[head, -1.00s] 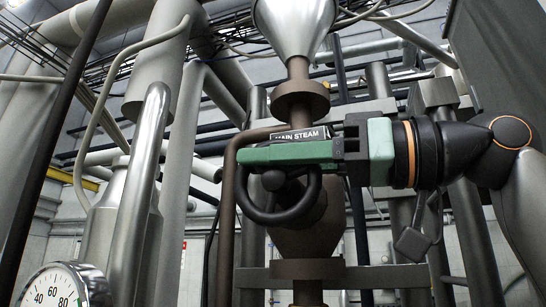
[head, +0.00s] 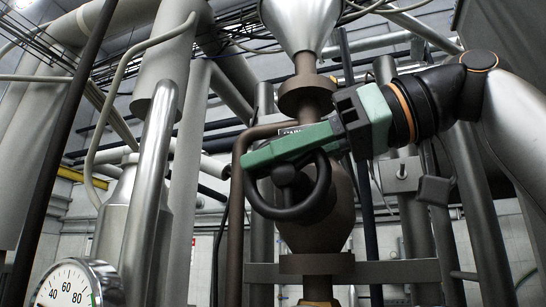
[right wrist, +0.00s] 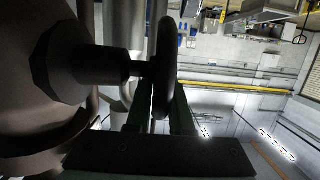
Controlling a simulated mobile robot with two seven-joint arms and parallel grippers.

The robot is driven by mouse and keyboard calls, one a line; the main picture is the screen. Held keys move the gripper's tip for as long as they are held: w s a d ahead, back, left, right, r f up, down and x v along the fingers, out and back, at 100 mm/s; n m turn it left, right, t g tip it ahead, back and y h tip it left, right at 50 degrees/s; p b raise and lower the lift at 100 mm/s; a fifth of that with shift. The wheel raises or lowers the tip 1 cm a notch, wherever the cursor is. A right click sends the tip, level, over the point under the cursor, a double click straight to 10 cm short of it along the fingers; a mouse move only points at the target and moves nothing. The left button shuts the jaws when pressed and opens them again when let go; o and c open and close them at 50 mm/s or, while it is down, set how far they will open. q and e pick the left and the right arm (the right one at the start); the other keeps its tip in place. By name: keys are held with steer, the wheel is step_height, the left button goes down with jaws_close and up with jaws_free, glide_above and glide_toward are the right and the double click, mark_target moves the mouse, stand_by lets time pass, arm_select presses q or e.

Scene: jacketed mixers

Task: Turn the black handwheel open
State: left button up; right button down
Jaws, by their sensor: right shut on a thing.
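The black handwheel (head: 284,175) sits on the front of a brown, rounded valve body (head: 318,225) in the middle of the head view. My right gripper (head: 252,160) reaches in from the right with its green fingers across the upper part of the wheel, shut on the rim. The fingers slant down to the left. In the right wrist view the handwheel (right wrist: 165,65) shows edge-on, its rim between the two fingers (right wrist: 163,98), with its stem running left to the valve body. A sign (head: 291,131) above the wheel is mostly hidden by the gripper. My left gripper is not in view.
A brown pipe (head: 236,230) bends down close to the left of the wheel. A round gauge (head: 72,285) is at the lower left. A shiny metal pipe (head: 150,190) and several grey pipes stand around. A small grey box (head: 400,174) is behind my right arm.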

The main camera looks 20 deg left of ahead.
steer(key=c, duration=1.1)
jaws_free()
steer(key=shift+d, duration=0.1)
steer(key=v, duration=1.2)
steer(key=shift+d, duration=0.15)
